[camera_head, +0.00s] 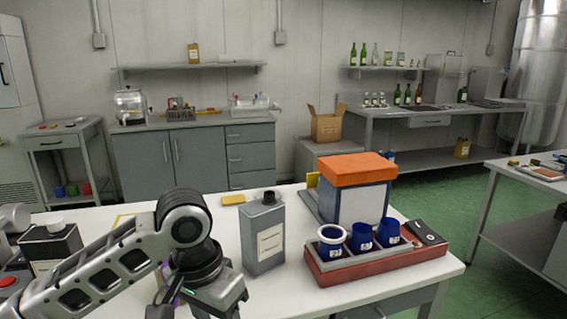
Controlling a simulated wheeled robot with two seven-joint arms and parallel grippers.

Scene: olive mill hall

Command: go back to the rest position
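My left arm comes in from the lower left, over the near part of the white table (329,301). My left gripper (200,301) points down at the bottom edge of the picture. Its fingertips are cut off or hidden, so I cannot tell whether it is open or shut, or whether it holds anything. A grey tin with a black cap (264,238) stands upright to its right, apart from it. My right gripper does not show in the picture.
A red tray (380,269) with three blue cups (361,237) sits at the table's right. Behind it stands a box with an orange lid (357,169). A dark tin (50,245) stands at the left. A yellow block (233,199) lies towards the back. Green floor is open beyond.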

